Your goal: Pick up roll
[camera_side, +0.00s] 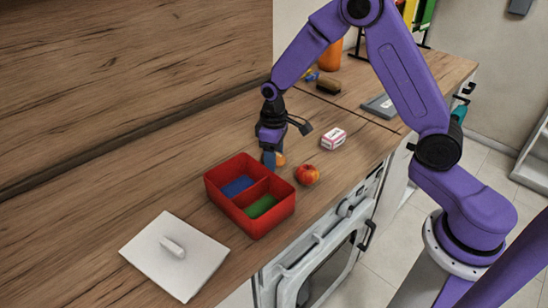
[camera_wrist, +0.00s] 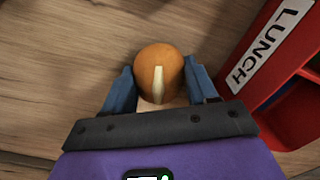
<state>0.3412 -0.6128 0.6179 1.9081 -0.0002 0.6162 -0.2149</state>
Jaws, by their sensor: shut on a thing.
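The roll (camera_wrist: 146,73) is round and golden brown, with a pale strip across its top. In the wrist view it sits between the two blue fingers of my gripper (camera_wrist: 160,92), which are shut on it. In the side view my gripper (camera_side: 272,158) points down just behind the red lunch box, and a small orange-brown part of the roll (camera_side: 281,159) shows beside the fingers. The rest of the roll is hidden there. I cannot tell whether it touches the counter.
The red lunch box (camera_side: 283,211) has two compartments with blue and green bottoms; its LUNCH label (camera_wrist: 268,46) shows close right in the wrist view. A red-yellow apple (camera_side: 307,174) and a small pink-white box (camera_side: 333,138) stand nearby.

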